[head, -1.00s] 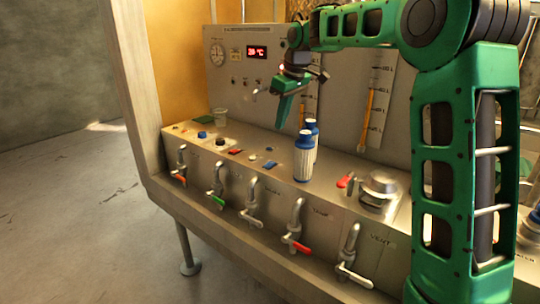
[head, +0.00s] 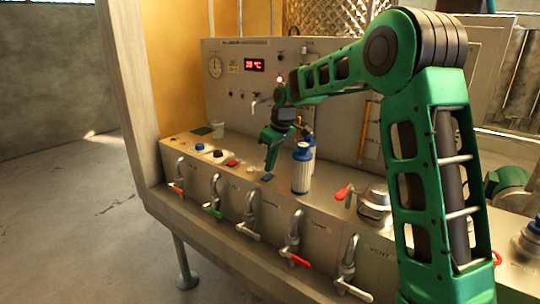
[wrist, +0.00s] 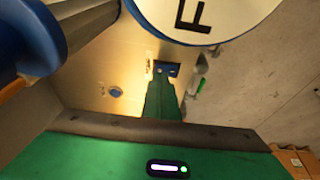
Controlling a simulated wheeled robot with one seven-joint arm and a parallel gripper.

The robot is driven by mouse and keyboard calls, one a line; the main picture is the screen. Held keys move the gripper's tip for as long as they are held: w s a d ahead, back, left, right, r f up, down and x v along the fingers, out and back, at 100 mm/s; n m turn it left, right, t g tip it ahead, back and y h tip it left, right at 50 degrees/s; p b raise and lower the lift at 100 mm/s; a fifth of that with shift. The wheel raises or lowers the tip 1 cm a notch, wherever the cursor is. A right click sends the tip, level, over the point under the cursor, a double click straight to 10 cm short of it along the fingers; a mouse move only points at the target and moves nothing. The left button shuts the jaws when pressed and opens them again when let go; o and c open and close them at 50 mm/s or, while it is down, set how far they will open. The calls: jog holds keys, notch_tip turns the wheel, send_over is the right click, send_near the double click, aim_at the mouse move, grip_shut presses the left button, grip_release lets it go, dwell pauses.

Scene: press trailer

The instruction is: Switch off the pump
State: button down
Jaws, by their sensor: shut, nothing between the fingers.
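A dark blue rocker switch (head: 267,177) sits on the steel ledge, left of the bottles. A red rocker switch (head: 232,163) lies further left. I cannot read which one is marked for the pump. My gripper (head: 270,168) is shut and empty, pointing down with its tip at or just above the blue switch. In the wrist view my gripper (wrist: 162,98) reaches toward the blue switch (wrist: 174,68), which its tip partly overlaps. I cannot tell whether they touch.
Taps line the front. A display (head: 254,65) glows red.

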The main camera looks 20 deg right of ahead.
jog(key=shift+d+f, duration=0.1)
jog(key=shift+f, duration=0.6)
jog(key=shift+w, duration=0.1)
jog(key=shift+f, duration=0.2)
